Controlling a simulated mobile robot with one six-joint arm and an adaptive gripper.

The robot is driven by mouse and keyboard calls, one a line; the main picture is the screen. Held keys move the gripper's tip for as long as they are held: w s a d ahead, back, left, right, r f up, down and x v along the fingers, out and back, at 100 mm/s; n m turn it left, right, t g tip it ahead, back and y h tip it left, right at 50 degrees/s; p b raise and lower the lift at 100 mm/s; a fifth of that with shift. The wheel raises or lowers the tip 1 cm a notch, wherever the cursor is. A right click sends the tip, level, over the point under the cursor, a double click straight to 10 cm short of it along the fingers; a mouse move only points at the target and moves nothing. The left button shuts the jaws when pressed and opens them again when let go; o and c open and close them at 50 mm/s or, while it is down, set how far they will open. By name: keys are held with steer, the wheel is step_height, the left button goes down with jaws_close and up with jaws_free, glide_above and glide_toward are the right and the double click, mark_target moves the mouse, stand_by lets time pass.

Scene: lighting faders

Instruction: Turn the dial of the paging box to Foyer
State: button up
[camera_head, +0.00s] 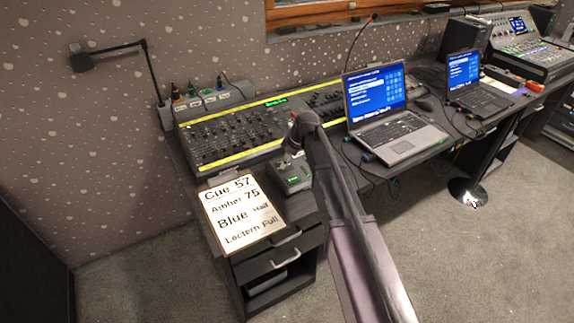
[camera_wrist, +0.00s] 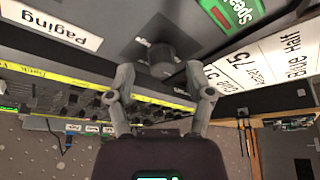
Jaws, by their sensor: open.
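The paging box (camera_head: 291,179) is a small grey box with a green label, standing on the desk corner beside the cue sheet. In the wrist view its grey top (camera_wrist: 110,42) fills the upper part, with a white "Paging" label and part of a green "Spea..." label. Its dark round dial (camera_wrist: 160,58) stands up from this top. A small label beside the dial is too small to read, and I cannot tell where the dial points. My gripper (camera_wrist: 160,76) is open, with its fingertips to either side below the dial in the picture. In the head view my gripper (camera_head: 292,152) hangs over the box.
A cue sheet (camera_head: 241,210) lies left of the box on a drawer unit (camera_head: 272,262). A fader desk (camera_head: 235,137) with yellow strips lies behind. A laptop (camera_head: 399,136) stands to the right. A bent lamp (camera_head: 147,70) rises at the back left.

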steer(key=shift+a+f, duration=0.15)
steer(key=shift+f, duration=0.1)
jaws_close()
steer(key=shift+d, duration=0.2)
steer(key=shift+w+a, duration=0.1)
